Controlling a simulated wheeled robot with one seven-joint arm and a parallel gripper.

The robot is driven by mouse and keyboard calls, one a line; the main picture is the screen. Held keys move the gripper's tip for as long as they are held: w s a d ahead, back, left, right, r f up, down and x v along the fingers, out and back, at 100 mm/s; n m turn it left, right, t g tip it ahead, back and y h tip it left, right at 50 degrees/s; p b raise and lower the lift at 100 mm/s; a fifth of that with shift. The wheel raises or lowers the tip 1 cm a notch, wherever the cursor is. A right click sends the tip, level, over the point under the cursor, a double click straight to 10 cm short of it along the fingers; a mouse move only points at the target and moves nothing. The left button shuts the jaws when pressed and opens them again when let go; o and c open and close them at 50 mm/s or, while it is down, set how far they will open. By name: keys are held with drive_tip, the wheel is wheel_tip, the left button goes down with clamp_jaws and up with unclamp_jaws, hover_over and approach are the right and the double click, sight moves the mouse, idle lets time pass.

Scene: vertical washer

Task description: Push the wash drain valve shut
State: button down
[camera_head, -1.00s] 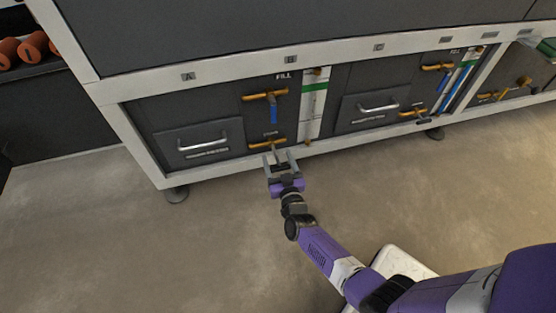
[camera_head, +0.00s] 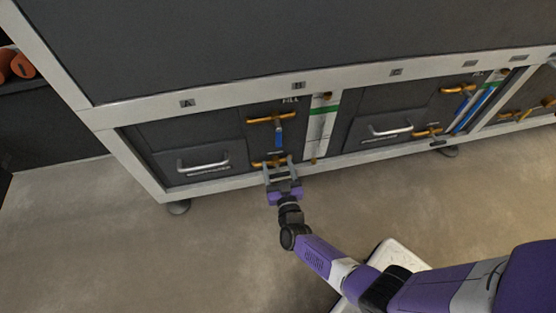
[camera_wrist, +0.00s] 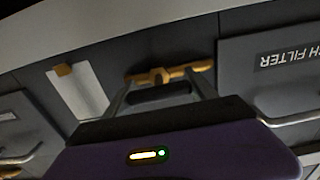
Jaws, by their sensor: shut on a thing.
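The wash drain valve appears to be the lower brass valve (camera_head: 258,164), low on the washer front under the blue-handled FILL valve. No drain label is readable on it. It also shows in the wrist view as a brass pipe and body (camera_wrist: 155,76). My gripper (camera_head: 279,165) is right in front of this valve, low near the bottom frame rail. In the wrist view my gripper (camera_wrist: 160,92) has its two fingers either side of a dark piece, seemingly the valve handle, and is shut on it. The fingers partly hide the handle, so its exact angle is unclear.
The FILL valve (camera_head: 270,118) with its blue handle is just above. A white gauge strip (camera_head: 320,135) stands to the right, and a silver-handled filter drawer (camera_head: 203,163) to the left. The white bottom rail runs beneath. The floor (camera_head: 120,250) in front is open.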

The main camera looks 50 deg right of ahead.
sight(280, 176)
drive_tip(key=shift+w+d, duration=0.1)
drive_tip(key=shift+w, duration=0.1)
drive_tip(key=shift+c, duration=1.4)
unclamp_jaws()
drive_tip(key=shift+p+v, duration=1.45)
drive_tip(key=shift+v, duration=2.45)
